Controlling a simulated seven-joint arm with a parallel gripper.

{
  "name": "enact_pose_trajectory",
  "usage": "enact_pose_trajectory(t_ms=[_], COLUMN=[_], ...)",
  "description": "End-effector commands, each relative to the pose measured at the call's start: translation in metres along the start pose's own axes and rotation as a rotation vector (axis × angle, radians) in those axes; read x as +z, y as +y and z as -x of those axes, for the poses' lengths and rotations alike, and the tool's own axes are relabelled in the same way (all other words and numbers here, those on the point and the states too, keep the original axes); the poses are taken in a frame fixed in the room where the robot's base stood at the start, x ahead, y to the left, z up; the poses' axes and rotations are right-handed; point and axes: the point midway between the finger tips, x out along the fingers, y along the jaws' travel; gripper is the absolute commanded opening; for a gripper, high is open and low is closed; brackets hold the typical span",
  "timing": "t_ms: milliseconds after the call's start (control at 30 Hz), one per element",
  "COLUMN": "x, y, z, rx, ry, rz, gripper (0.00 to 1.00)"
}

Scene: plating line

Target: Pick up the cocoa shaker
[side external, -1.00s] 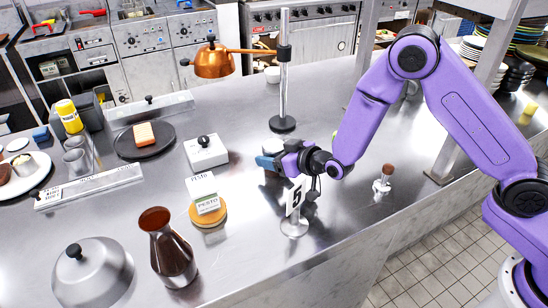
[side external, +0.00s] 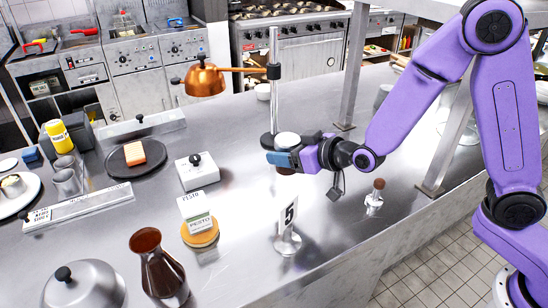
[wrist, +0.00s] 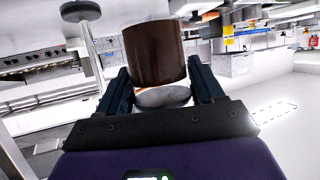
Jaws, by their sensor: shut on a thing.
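The cocoa shaker (wrist: 154,54) is a brown cylinder with a pale silvery end, seen in the wrist view between the two dark fingers of my gripper (wrist: 163,88). In the side view my gripper (side external: 284,160) is shut on the shaker and holds it raised above the steel counter. There the shaker's pale round top (side external: 287,139) shows above the fingers, and a bit of brown shows below them. The fingers hide its middle.
A table sign marked 5 (side external: 288,225) stands just below my gripper. The copper heat lamp (side external: 205,79) and its post (side external: 274,90) are close behind. A small brown-topped tool (side external: 376,190) stands to the right.

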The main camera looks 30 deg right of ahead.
Motion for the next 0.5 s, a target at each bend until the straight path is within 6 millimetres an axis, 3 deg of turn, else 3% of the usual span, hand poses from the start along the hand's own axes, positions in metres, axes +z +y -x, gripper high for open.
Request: enact_pose_trajectory(t_ms=[167, 500], x=[-0.002, -0.002], y=[0.000, 0.002], z=[0.034, 0.060], rx=[-0.003, -0.003], ry=[0.004, 0.003], rz=[0.001, 0.001], gripper=[0.31, 0.31])
